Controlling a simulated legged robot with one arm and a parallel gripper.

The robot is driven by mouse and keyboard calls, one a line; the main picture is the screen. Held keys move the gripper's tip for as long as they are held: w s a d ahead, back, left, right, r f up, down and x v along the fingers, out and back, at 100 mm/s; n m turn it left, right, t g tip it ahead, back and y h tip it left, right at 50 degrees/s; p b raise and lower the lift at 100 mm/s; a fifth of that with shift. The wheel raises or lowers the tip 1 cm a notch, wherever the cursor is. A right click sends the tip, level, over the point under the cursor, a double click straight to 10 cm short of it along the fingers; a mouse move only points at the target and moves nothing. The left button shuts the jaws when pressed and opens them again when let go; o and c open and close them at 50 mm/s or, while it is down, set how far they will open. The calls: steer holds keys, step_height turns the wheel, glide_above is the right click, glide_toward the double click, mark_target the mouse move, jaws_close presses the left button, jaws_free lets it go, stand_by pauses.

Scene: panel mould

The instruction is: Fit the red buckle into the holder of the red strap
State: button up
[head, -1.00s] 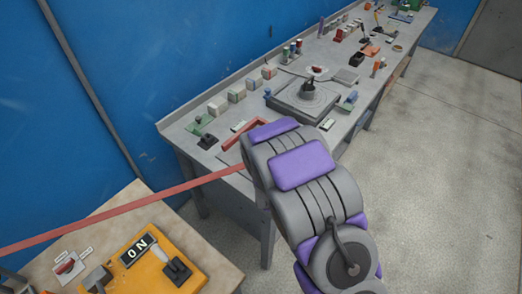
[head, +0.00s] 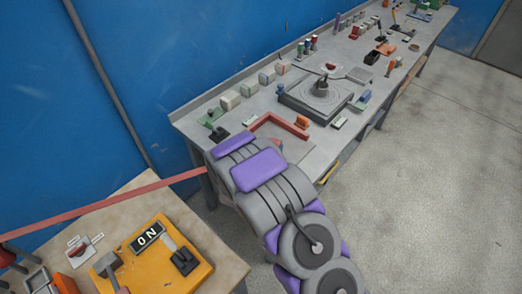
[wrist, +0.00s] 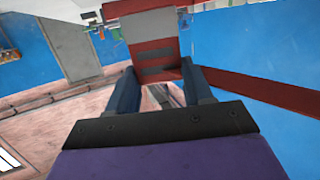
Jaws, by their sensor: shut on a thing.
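My gripper (wrist: 160,82) is shut on the red buckle (wrist: 149,27), which shows between and beyond its two blue fingers in the wrist view. The buckle has grey slots on its near part. The red strap (wrist: 265,88) runs off to the right there. In the head view the strap (head: 100,206) stretches from the left edge to behind my arm, above the gap between the two benches. My arm hides the gripper and buckle in the head view. I cannot tell which fixture is the strap's holder.
The near bench (head: 130,192) holds an orange switch box (head: 150,262) marked ON. Open floor (head: 420,170) lies right.

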steer(key=shift+w+a+f+b, duration=0.15)
steer(key=shift+w+a+f, duration=0.3)
steer(key=shift+a+f, duration=0.25)
steer(key=shift+w+a+f+b, duration=0.2)
steer(key=shift+w+a+f, duration=0.25)
steer(key=shift+a+f, duration=0.25)
steer(key=shift+w+a+f+b, duration=0.15)
steer(key=shift+w+a+f, duration=0.3)
steer(key=shift+a+f, duration=0.2)
steer(key=o, duration=1.1)
steer(key=shift+r, duration=0.1)
steer(key=p+v, duration=0.1)
steer(key=v, duration=1.1)
steer(key=shift+a, duration=0.15)
steer(key=shift+w, duration=0.1)
